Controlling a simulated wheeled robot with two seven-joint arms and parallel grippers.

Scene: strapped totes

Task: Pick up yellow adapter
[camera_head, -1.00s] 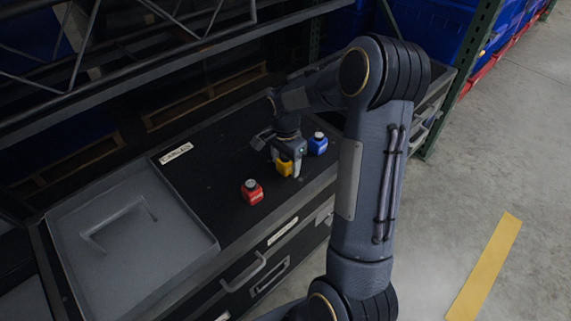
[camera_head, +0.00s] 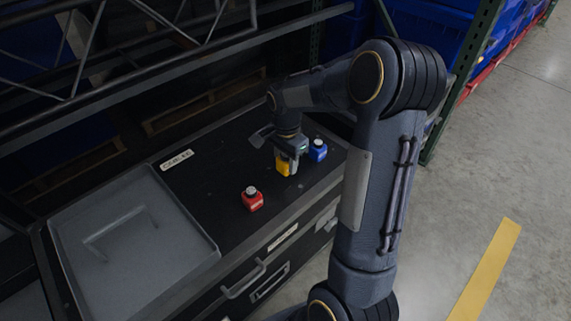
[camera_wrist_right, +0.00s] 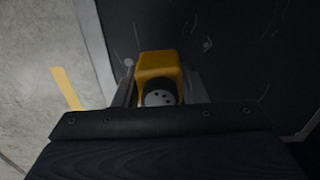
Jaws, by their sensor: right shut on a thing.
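The yellow adapter (camera_head: 282,167) is on or just above the black top of the tote, partly hidden by my right gripper (camera_head: 288,165). It also shows in the right wrist view (camera_wrist_right: 158,68), between the two fingers of my right gripper (camera_wrist_right: 158,90), with a dark round socket end toward the wrist. The right gripper is shut on it. I cannot tell whether the adapter touches the surface. A red adapter (camera_head: 252,200) stands in front to the left, and a blue adapter (camera_head: 318,150) stands close on the right. My left gripper is not in view.
A grey tray-like lid (camera_head: 190,262) with a handle lies left on the black work surface (camera_head: 215,185), which bears a label (camera_head: 177,160). Drawers with handles (camera_head: 243,283) face the front. Rack beams (camera_head: 150,85) run behind.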

